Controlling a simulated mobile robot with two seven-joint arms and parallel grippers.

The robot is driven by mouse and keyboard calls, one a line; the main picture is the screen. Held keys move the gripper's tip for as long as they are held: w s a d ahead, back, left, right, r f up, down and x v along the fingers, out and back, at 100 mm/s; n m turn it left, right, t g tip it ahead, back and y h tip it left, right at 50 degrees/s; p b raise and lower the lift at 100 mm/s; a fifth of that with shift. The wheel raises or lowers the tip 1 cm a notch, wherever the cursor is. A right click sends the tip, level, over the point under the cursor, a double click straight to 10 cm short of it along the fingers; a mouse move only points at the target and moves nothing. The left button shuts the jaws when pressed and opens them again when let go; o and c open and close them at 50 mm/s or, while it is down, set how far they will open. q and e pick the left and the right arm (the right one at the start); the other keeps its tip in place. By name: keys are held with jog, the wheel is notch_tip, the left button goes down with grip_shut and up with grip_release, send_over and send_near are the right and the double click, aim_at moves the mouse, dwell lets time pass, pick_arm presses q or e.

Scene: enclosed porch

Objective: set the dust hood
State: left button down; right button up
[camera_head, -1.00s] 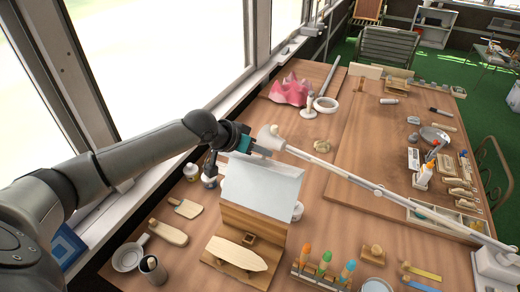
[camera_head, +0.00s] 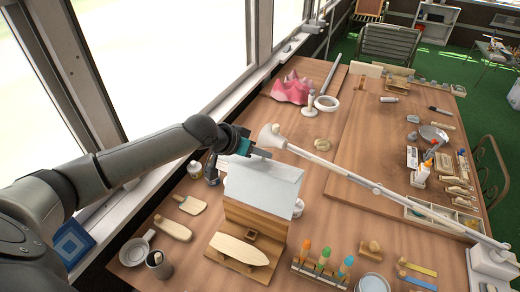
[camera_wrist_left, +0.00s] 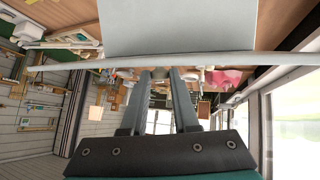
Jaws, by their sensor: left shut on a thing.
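The dust hood appears to be the pale grey-white sheet cover (camera_head: 262,188) over the wooden stand (camera_head: 255,220) in the head view. In the left wrist view its pale panel (camera_wrist_left: 180,28) fills the top middle. My left gripper (camera_head: 254,153) reaches over the hood's back upper edge, shut on it. In the wrist view its two fingers (camera_wrist_left: 158,76) meet a pale strip, probably the hood's rim; the exact contact is hidden. I cannot tell whether the hood rests fully on the stand. My right gripper is not in view.
A white lamp arm (camera_head: 340,172) crosses close to the gripper and hood, its head (camera_head: 270,137) just beside them. A wooden plane-like piece (camera_head: 240,248) lies in front. The window wall is at left.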

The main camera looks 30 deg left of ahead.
pick_arm(q)
jog(key=c, duration=0.7)
grip_release()
jog(key=shift+f, duration=0.1)
jog(key=shift+o, duration=0.2)
jog(key=v, duration=1)
jog(key=shift+s+p, duration=0.25)
jog(key=shift+p, duration=0.1)
jog(key=p+v, duration=0.3)
jog(key=v, duration=0.2)
jog(key=shift+w, duration=0.2)
jog(key=shift+d, duration=0.1)
